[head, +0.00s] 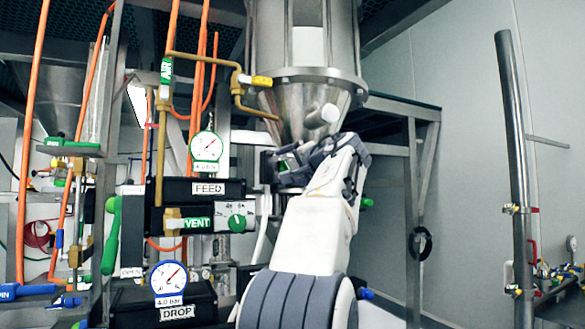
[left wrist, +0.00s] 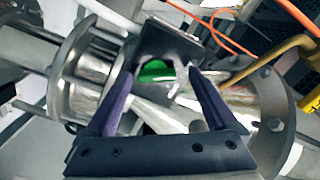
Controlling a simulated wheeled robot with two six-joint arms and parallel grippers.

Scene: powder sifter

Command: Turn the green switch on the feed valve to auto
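The feed valve is a black box labelled FEED (head: 208,188), left of centre in the head view. Below it, a green round knob (head: 237,222) sits on a pale plate beside a green VENT label. My left gripper (head: 287,168) is right of the FEED box, in front of the steel funnel; its fingers are partly hidden by the wrist. In the left wrist view, its two fingers (left wrist: 162,75) are apart and empty. A green rounded part (left wrist: 157,71) in a dark housing shows between the fingertips; I cannot tell whether they touch it. My right gripper is not in view.
The steel funnel (head: 300,95) hangs close behind my gripper. A brass pipe (head: 205,60) with a yellow handle (head: 262,82) and an upper gauge (head: 206,147) stand to the left. Below are a DROP box (head: 200,312) and a blue-rimmed gauge (head: 168,278).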

